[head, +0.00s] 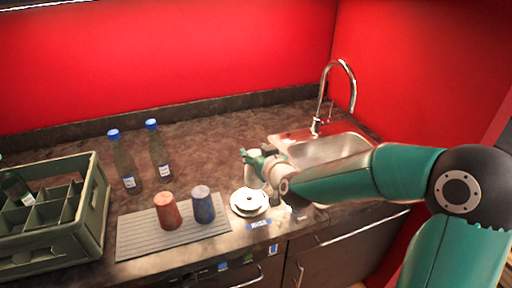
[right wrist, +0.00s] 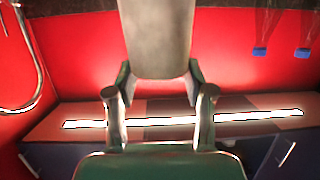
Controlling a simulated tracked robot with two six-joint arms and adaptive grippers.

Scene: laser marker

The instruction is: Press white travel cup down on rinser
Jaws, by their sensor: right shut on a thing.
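The white travel cup (head: 254,178) is in my right gripper (head: 262,162), just above the back edge of the rinser in the head view. The rinser (head: 249,203) is a round white disc with a dark centre on the counter's front part. The fingers partly cover the cup, and I cannot tell whether it touches the rinser. In the right wrist view the cup (right wrist: 156,38) is a pale, smooth, tapered body between the two fingers of the right gripper (right wrist: 158,84). My left gripper is not in view.
A red cup (head: 167,211) and a blue cup (head: 203,205) stand on a ridged grey mat (head: 135,235) left of the rinser. Two blue-capped bottles (head: 124,162) (head: 158,152) stand behind. A green crate (head: 98,205) is at the left. A sink (head: 330,150) with tap lies behind my right arm.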

